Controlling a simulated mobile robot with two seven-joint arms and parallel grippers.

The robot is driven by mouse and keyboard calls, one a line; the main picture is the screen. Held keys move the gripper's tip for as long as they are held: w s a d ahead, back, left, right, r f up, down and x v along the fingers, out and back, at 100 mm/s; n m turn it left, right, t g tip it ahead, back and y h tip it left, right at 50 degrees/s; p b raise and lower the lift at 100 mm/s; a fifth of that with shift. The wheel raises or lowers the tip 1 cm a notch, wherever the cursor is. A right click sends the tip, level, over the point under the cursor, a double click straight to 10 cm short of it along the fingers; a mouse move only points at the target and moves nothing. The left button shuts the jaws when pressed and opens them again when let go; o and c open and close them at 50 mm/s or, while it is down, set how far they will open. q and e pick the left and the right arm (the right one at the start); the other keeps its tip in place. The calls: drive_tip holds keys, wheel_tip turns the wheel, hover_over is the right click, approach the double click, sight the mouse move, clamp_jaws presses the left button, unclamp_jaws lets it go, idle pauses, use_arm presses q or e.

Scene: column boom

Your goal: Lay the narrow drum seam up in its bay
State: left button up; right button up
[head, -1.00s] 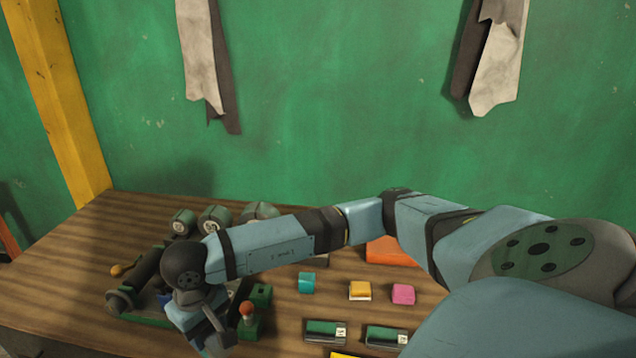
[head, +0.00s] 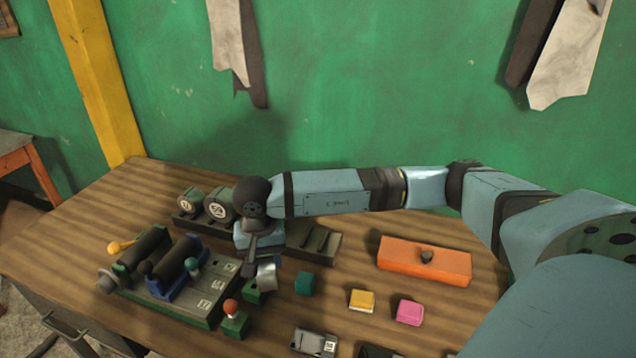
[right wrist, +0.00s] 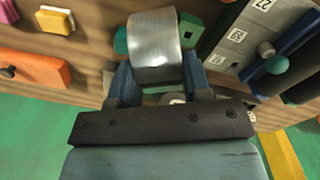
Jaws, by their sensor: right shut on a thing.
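My right gripper (head: 262,262) is shut on a silver-grey metal drum (right wrist: 155,48), which also shows below the gripper in the head view (head: 267,275). The drum is held in the air over the table; I cannot make out its seam or tell whether it is the narrow one. A dark rack with bays (head: 318,243) stands behind the gripper. Bays to the right look empty. My arm hides the rack's middle. My left gripper is out of view.
A machine with dark rollers, a blue cradle (head: 178,283) and numbered plates (head: 212,288) stands left of the gripper. A red-knobbed green block (head: 234,320), teal block (head: 304,283), yellow block (head: 362,300), pink block (head: 409,312) and orange box (head: 425,260) are on the table.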

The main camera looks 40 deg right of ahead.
drive_tip(key=w+d+r+m+p, duration=0.15)
drive_tip(key=w+d+m, duration=0.25)
drive_tip(key=d+m, duration=0.75)
drive_tip(key=w+d+r+m+p, duration=0.15)
drive_tip(key=w+d+m, duration=0.25)
drive_tip(key=d+m, duration=0.7)
drive_tip(key=shift+m, duration=0.55)
drive_tip(key=f+b, duration=0.2)
drive_tip(key=f, duration=0.1)
drive_tip(key=f+b, duration=0.2)
drive_tip(key=shift+a+f, duration=0.25)
drive_tip(key=shift+f, duration=0.15)
drive_tip(key=shift+f+b, duration=0.7)
drive_tip(key=shift+f, duration=0.15)
drive_tip(key=shift+f+b, duration=0.45)
drive_tip(key=shift+f, duration=0.15)
